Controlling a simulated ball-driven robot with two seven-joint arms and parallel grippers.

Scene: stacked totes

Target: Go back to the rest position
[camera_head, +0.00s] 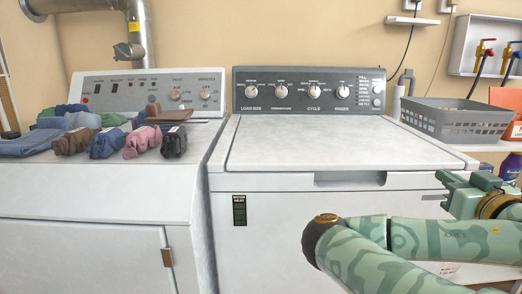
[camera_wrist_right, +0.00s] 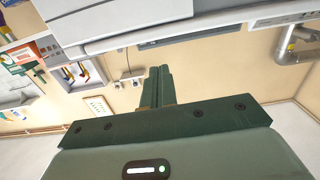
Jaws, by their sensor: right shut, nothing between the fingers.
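My right arm comes in from the right in the head view, bent in front of the white washer (camera_head: 270,225). Its green gripper (camera_head: 447,188) is at the right edge of the washer front, apart from other things as far as I can tell. In the right wrist view the two fingers of the right gripper (camera_wrist_right: 158,88) are together with nothing between them. My left arm and left gripper are not in view.
Folded clothes (camera_head: 115,138) lie on the dryer (camera_head: 90,210) at the left. A grey basket (camera_head: 455,120) stands on a white shelf at the right, by an orange box (camera_head: 505,105). The washer lid (camera_head: 330,145) is closed and bare.

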